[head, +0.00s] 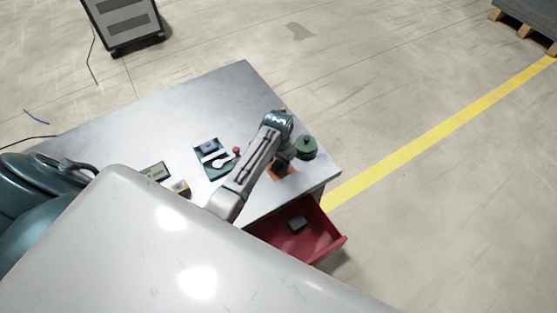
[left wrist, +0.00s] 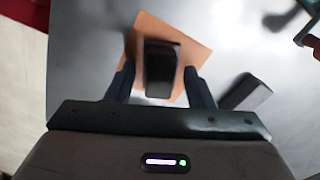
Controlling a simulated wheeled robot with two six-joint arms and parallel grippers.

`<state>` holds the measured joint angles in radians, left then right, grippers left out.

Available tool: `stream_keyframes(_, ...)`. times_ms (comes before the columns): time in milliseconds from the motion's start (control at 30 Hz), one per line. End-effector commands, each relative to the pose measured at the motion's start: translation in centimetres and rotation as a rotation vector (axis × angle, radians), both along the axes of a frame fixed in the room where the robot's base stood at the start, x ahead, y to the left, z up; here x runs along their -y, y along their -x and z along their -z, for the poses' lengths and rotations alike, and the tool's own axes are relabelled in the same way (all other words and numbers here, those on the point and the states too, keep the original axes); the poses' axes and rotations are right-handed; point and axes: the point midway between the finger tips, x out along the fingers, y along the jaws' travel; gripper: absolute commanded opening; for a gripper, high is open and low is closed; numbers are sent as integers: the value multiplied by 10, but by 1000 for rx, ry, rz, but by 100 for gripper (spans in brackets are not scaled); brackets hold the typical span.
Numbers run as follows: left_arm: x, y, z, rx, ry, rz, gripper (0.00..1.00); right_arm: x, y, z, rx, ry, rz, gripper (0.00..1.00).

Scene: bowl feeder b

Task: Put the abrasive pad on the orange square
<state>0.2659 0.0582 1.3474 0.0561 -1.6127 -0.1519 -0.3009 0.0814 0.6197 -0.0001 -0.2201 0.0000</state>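The orange square (head: 286,174) lies near the right corner of the metal table, partly hidden under my left gripper (head: 281,166). In the left wrist view, a dark block, which looks like the abrasive pad (left wrist: 161,70), is over the orange square (left wrist: 196,52). My left gripper (left wrist: 160,88) has its fingers on either side of the pad, with gaps showing between it and both fingers. Whether the pad lies flat on the square is hard to tell. My right gripper is not in view.
A red drawer (head: 323,244) stands open below the table edge, with a grey block (head: 297,222) inside. A green round object (head: 306,148) is beside the gripper. A dark tray (head: 203,164) lies left of my arm. Another dark block (left wrist: 246,92) lies close to the right finger.

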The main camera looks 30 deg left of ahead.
Motion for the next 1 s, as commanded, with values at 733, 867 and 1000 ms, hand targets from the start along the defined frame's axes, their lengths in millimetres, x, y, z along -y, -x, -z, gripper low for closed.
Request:
stream_keyframes(733, 0, -1, -74, 7, -1, 0, 48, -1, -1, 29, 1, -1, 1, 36)
stream_keyframes(867, 0, -1, -98, 4, 0, 1, 48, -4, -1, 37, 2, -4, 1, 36)
stream_keyframes(1000, 0, -1, -118, 1, 0, 0, 48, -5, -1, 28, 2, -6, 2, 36)
